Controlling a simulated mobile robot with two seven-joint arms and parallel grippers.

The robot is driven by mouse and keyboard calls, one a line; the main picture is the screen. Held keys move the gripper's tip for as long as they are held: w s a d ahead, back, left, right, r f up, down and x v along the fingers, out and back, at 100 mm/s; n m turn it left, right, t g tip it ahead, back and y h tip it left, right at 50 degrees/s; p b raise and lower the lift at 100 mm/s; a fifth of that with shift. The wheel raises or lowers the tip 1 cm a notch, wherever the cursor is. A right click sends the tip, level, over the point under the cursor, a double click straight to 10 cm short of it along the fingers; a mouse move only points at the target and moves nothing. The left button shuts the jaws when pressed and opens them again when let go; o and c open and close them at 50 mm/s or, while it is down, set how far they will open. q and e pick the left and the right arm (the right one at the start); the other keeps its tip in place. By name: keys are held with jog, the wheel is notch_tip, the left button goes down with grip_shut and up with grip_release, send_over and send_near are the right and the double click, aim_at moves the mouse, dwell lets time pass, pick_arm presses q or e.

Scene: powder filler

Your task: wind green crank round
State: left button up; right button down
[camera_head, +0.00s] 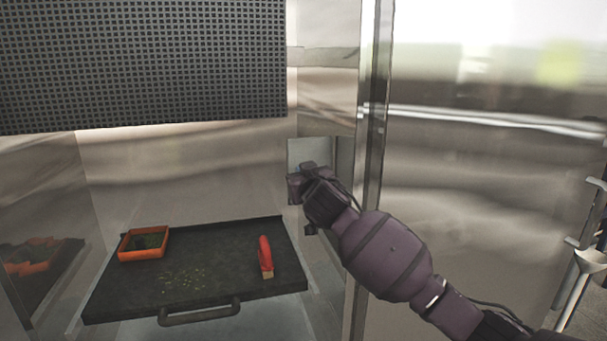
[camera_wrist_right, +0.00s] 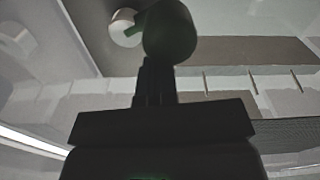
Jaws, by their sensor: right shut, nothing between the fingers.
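In the right wrist view a dark green crank (camera_wrist_right: 170,34) shows as a rounded knob with a short arm reaching left to a pale round hub (camera_wrist_right: 122,28). The knob is in shade. My right gripper (camera_wrist_right: 156,66) is shut and empty, its fingers pointing at the knob and overlapping its lower edge in the picture; I cannot tell whether they touch. In the head view my right gripper (camera_head: 296,186) is at the right inner wall of the metal cabinet, and the crank cannot be made out there. My left gripper is not in view.
A perforated dark panel (camera_head: 140,60) hangs above. The cabinet's metal edge (camera_head: 372,120) stands close to my right arm.

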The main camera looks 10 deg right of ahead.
jog(key=shift+f, duration=0.1)
jog(key=shift+s+a+f+b, duration=0.1)
jog(key=shift+a+f+b, duration=0.35)
jog(key=shift+a+f, duration=0.1)
